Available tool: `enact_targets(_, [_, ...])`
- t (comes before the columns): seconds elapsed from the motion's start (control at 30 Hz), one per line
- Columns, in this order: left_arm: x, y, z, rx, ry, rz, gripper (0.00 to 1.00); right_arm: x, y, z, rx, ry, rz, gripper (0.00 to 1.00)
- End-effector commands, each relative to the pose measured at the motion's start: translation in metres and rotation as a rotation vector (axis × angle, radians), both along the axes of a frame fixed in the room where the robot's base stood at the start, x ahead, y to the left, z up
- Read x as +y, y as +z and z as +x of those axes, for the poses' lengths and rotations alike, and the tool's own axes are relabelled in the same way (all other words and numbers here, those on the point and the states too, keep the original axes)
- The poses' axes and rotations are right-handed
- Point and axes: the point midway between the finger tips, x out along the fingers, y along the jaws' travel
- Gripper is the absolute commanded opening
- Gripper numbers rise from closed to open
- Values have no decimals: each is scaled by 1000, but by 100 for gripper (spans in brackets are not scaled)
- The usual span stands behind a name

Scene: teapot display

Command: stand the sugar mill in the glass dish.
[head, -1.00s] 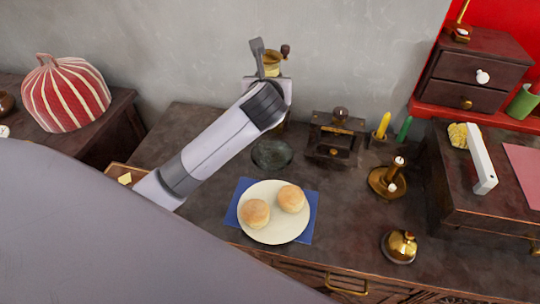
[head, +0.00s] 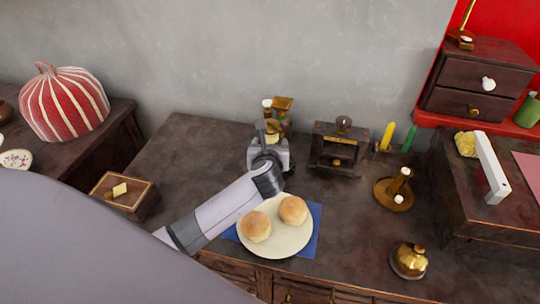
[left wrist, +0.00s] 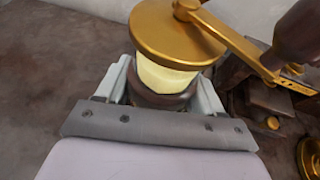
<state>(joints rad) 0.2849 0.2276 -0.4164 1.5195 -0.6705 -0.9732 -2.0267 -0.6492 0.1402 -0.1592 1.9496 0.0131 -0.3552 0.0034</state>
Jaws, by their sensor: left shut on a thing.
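The sugar mill shows in the left wrist view (left wrist: 160,38) with a round brass top, a pale yellow body, a brown collar and a brass crank with a dark knob. My left gripper (head: 269,141) is shut on it; its fingers flank the collar in the left wrist view (left wrist: 163,95). In the head view the gripper is low over the table, beyond the plate, and mostly covers the mill. The glass dish is hidden behind my gripper and arm. I cannot tell whether the mill touches it. My right gripper is out of view.
A plate (head: 275,245) with two buns lies on a blue napkin (head: 317,220) in front. A dark box with a drawer (head: 325,160) stands close right. Table (head: 185,160) left of my gripper is clear.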

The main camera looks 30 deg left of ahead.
Motion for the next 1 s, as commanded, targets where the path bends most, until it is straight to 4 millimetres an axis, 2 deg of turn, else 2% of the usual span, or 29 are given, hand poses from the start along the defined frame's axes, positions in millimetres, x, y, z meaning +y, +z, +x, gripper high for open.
enact_targets(0.03, [0,-11,0,2,-1,1,21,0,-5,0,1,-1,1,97])
enact_targets(0.13, [0,-27,0,1,0,0,21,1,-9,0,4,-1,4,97])
enact_targets(0.37, [0,-31,0,-1,0,0,21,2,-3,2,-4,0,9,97])
enact_targets(0.4, [0,-33,-1,3,1,0,70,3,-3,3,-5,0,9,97])
enact_targets(0.47, [0,-32,-1,4,1,1,90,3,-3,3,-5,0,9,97])
enact_targets(0.5, [0,-32,-1,4,0,1,93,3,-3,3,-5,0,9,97])
enact_targets(0.83, [-1,-31,-2,3,-1,1,93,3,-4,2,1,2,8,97])
enact_targets(1.0, [-8,-24,-16,3,-3,1,93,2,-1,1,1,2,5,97])
